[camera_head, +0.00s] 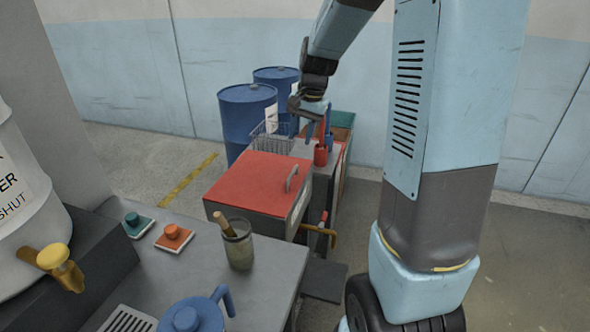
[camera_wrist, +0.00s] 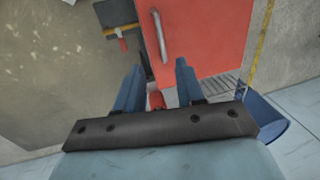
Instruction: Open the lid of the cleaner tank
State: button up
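The cleaner tank (camera_head: 245,221) is a grey box with a flat red lid (camera_head: 258,181). The lid lies shut on top. A grey bar handle (camera_head: 291,178) stands near the lid's right edge. In the wrist view the red lid (camera_wrist: 212,35) and its handle (camera_wrist: 159,36) lie beyond the fingertips. My gripper (camera_head: 319,128) is above and behind the tank's right side, over the area with a red cup, apart from the handle. In the wrist view my gripper (camera_wrist: 157,75) has its two blue fingers spread with a gap between them, holding nothing.
A wire basket (camera_head: 271,139) and a red cup (camera_head: 321,154) stand behind the tank, with blue drums (camera_head: 247,115) beyond. A grey counter (camera_head: 200,262) with a brush pot (camera_head: 238,247) is in front.

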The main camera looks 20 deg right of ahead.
aim_at(292, 174)
jog(key=f, duration=0.4)
jog(key=w+a+f, duration=0.1)
jog(key=f, duration=0.3)
jog(key=a+f, duration=0.1)
jog(key=f, duration=0.3)
jog(key=shift+w+f, duration=0.2)
jog(key=shift+f, duration=0.15)
jog(key=shift+c, duration=0.3)
grip_shut()
